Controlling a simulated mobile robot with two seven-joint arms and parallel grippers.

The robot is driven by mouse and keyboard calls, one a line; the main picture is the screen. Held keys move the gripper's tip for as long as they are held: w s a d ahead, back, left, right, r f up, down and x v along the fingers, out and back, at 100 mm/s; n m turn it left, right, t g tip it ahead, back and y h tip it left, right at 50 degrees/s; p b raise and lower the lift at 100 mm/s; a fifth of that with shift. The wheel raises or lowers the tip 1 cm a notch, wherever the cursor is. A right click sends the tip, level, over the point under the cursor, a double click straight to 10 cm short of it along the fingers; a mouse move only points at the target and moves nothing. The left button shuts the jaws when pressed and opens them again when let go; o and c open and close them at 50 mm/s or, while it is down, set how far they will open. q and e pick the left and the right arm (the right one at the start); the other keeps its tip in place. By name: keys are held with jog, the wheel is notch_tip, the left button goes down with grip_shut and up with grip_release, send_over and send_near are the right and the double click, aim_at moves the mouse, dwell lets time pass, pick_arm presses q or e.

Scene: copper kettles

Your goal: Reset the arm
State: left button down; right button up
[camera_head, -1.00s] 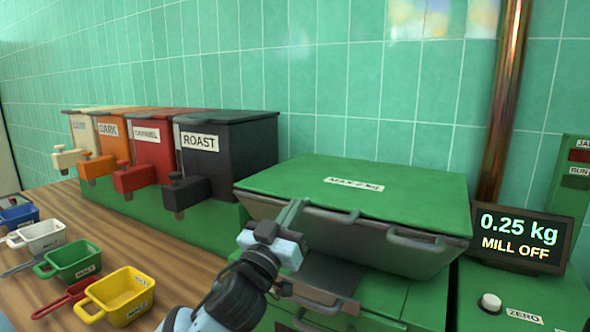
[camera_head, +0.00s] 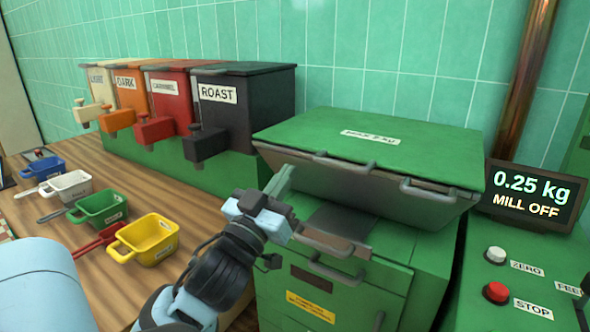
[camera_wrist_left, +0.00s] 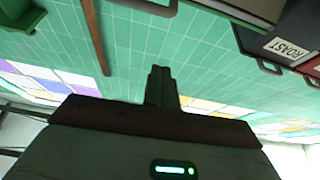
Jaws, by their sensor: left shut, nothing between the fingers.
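My left gripper (camera_head: 280,182) is in the lower middle of the head view, in front of the green mill with its closed lid (camera_head: 370,140). Its fingers are together, point up and away, and hold nothing. In the left wrist view the shut fingers (camera_wrist_left: 161,88) stand against the tiled wall, and the ROAST bin (camera_wrist_left: 285,48) appears upside down at upper right.
Four bins, with the dark ROAST bin (camera_head: 245,105) nearest, stand left of the mill. Yellow (camera_head: 150,240), green (camera_head: 100,208), white and blue scoops lie on the wooden counter. At right are a display (camera_head: 527,196) reading 0.25 kg, MILL OFF, and a red STOP button (camera_head: 496,292).

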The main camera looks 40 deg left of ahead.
pick_arm(q)
jog(key=shift+s, duration=0.15)
pick_arm(e)
jog(key=shift+w+a+r, duration=0.1)
jog(key=shift+w, duration=0.05)
pick_arm(q)
jog(key=shift+f, duration=0.15)
